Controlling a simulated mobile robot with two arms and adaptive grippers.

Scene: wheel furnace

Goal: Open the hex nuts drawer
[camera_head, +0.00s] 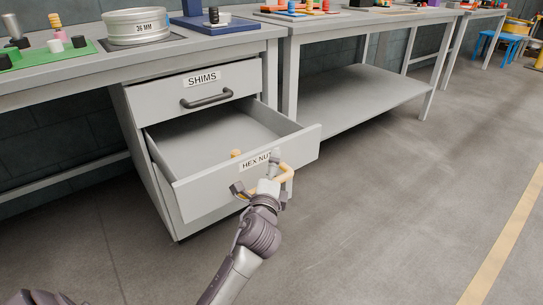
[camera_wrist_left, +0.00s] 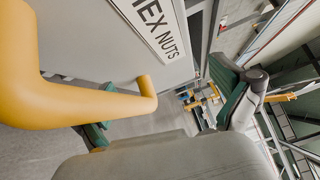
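The hex nuts drawer (camera_head: 195,196) is the lower drawer under the bench, pulled well out, with its inside showing. Its front carries a "HEX NUTS" label, partly hidden by my gripper in the head view. The yellow drawer handle (camera_head: 288,174) also shows large and close in the left wrist view (camera_wrist_left: 75,104). My left gripper (camera_head: 259,183) is at the handle. Its green-padded fingers are spread apart, one partly hidden behind the handle in the wrist view; firm contact cannot be told. A small orange object (camera_head: 236,153) shows at the drawer. My right gripper is not in view.
The shims drawer (camera_head: 224,82) above is shut, with a dark handle (camera_head: 207,98). On the bench top stand a metal ring marked 36 MM (camera_head: 138,28), a green board (camera_head: 52,54) and a blue stand (camera_head: 217,24). The floor (camera_head: 390,215) to the right is clear.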

